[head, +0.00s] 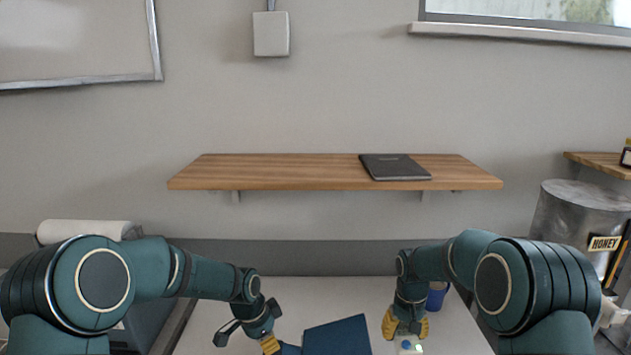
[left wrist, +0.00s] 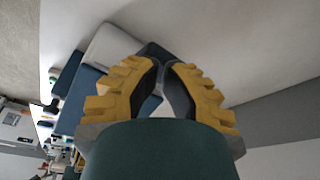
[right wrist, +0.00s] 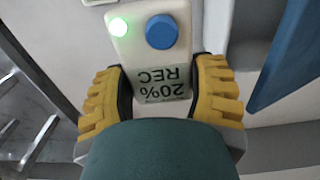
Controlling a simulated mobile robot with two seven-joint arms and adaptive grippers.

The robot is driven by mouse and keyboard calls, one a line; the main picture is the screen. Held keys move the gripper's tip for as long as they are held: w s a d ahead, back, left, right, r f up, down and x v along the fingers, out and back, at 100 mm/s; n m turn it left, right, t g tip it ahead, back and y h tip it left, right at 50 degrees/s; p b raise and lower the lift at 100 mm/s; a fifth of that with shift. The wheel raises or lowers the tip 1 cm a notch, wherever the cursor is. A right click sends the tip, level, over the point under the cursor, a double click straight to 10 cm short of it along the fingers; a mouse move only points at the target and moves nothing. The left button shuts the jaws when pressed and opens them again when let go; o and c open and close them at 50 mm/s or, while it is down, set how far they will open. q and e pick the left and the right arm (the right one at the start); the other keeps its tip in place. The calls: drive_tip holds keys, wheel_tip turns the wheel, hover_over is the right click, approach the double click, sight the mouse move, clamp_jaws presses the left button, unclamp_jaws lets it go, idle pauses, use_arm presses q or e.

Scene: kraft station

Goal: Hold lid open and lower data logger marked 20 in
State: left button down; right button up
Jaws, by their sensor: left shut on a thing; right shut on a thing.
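The data logger (right wrist: 158,55) is a white block with a blue round button, a lit green lamp and a label reading "20% REC", upside down in the right wrist view. My right gripper (right wrist: 160,85) is shut on its sides; in the head view the gripper (head: 407,328) holds the logger (head: 408,346) low over the table. A dark blue lid panel (head: 338,336) stands raised, left of the logger. My left gripper (head: 270,344) is at the lid's left; in the left wrist view its fingertips (left wrist: 161,65) close by a dark blue edge (left wrist: 152,50). The box's inside is hidden.
A blue cup (head: 437,295) stands behind my right gripper. The white table (head: 340,290) is clear behind the lid. A wooden shelf (head: 280,172) with a dark notebook (head: 394,167) hangs above. A metal canister (head: 580,215) stands at right.

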sight(352, 333)
use_arm(q)
drive_tip(key=shift+a+x, duration=0.15)
drive_tip(key=shift+x, duration=0.55)
drive_tip(key=shift+a+x, duration=0.15)
drive_tip(key=shift+x, duration=0.55)
drive_tip(key=shift+s+d+f, duration=0.1)
drive_tip(key=shift+d+f, duration=0.25)
drive_tip(key=shift+f, duration=0.45)
drive_tip(key=shift+s+d+f, duration=0.1)
drive_tip(key=shift+d+f, duration=0.25)
drive_tip(key=shift+f, duration=0.5)
use_arm(e)
drive_tip(key=shift+a, duration=6.25)
drive_tip(key=shift+f, duration=0.15)
drive_tip(key=shift+f, duration=2.25)
drive_tip(key=o, duration=1.3)
